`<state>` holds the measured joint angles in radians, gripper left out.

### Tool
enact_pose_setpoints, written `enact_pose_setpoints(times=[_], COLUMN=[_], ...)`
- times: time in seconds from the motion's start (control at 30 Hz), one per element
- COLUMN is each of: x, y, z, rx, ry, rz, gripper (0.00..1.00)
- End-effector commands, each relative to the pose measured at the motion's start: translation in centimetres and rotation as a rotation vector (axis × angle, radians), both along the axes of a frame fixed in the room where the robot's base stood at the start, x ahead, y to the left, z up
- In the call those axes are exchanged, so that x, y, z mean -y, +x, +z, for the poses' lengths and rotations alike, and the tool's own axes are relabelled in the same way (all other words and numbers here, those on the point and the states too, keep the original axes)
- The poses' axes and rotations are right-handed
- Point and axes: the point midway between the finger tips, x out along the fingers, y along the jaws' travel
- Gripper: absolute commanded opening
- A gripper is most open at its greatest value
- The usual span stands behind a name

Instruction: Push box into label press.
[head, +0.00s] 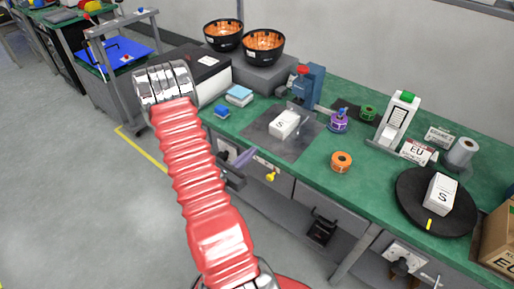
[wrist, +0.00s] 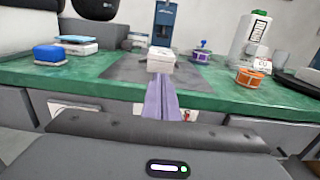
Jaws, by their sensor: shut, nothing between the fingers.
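A small white box marked S (head: 285,124) lies on a grey mat (head: 262,137) on the green bench. The blue label press with a red knob (head: 308,84) stands behind the box, at the mat's far side. In the wrist view the box (wrist: 160,65) sits in front of the press (wrist: 164,28), apart from its upright part. My gripper (head: 247,157) has purple fingers, shut and empty, at the bench's front edge. In the wrist view the fingertips (wrist: 160,77) point at the box's near face; I cannot tell whether they touch it.
A second S box (head: 439,195) stands on a black turntable (head: 408,211) at right. An orange roll (head: 341,161) and purple roll (head: 338,122) sit right of the mat. Blue pads (head: 239,95) lie left. A white label dispenser (head: 398,118) stands farther right.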

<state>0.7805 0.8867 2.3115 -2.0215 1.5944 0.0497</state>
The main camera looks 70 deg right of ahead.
Motion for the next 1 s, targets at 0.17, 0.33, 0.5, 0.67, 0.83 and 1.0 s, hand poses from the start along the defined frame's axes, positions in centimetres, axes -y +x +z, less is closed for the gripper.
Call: enact_pose_setpoints(times=[0.17,0.33,0.5,0.67,0.83,1.0], x=[-1.5,-2.0,-2.0,-2.0,-2.3,-3.3], y=[0.6,0.7,0.7,0.7,0.9,1.0], z=[0.0,0.0,0.0,0.1,1.4,4.2], rx=[0.001,0.001,0.001,0.003,0.03,0.102], ry=[0.0,-0.001,-0.001,-0.002,-0.012,-0.028], rz=[0.003,0.0,-0.001,-0.002,-0.026,-0.092], gripper=[0.0,0.0,0.0,0.0,0.0,0.0])
